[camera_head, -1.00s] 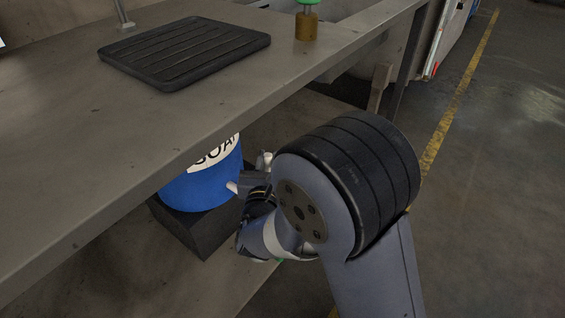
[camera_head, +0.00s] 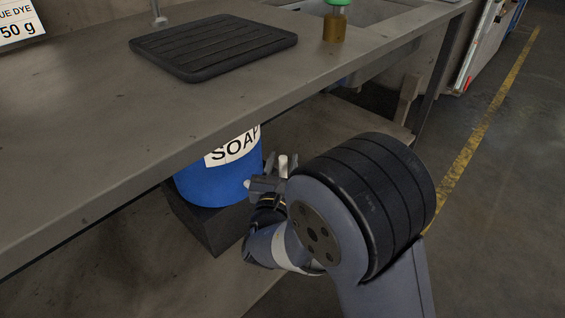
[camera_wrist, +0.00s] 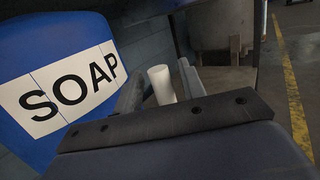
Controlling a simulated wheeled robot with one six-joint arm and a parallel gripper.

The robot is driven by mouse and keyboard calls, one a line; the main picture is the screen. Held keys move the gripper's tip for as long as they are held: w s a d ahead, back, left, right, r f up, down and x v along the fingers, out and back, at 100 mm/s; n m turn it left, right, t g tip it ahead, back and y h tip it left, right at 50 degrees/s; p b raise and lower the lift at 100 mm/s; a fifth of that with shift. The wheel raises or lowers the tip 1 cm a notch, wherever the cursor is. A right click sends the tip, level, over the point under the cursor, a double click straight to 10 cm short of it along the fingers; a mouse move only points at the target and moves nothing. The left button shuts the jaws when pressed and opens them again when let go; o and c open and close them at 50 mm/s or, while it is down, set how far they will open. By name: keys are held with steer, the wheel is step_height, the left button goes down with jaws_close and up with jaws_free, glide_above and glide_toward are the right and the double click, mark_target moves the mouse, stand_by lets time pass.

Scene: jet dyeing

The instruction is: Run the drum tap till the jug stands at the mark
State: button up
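The blue soap drum (camera_head: 212,185) lies under the bench, its label facing out; it also fills the left of the wrist view (camera_wrist: 28,110). A small pale stub (camera_head: 249,184) shows at its right side, perhaps part of the tap. My gripper (camera_head: 274,178) is beside the drum's right side. In the wrist view its fingers (camera_wrist: 160,82) stand apart, with an upright white peg (camera_wrist: 162,86) between them and narrow dark gaps beside it. I cannot tell if the peg is the tap's handle. No jug or mark is visible.
The drum rests on a dark block (camera_head: 205,222) on the lower shelf (camera_head: 120,265). The bench top (camera_head: 105,95) overhangs it. A black ribbed mat (camera_head: 213,45) and a green-topped brown bottle (camera_head: 334,25) are above. Open floor (camera_head: 500,190) lies right.

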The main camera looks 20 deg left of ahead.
steer(key=p+v, duration=0.2)
steer(key=v, duration=0.8)
steer(key=shift+s, duration=0.4)
steer(key=shift+d, duration=0.1)
steer(key=b+x, duration=0.2)
steer(key=x, duration=0.9)
steer(key=shift+f, duration=0.1)
steer(key=shift+w+p, duration=0.1)
steer(key=shift+p, duration=0.2)
steer(key=shift+w+d, duration=0.1)
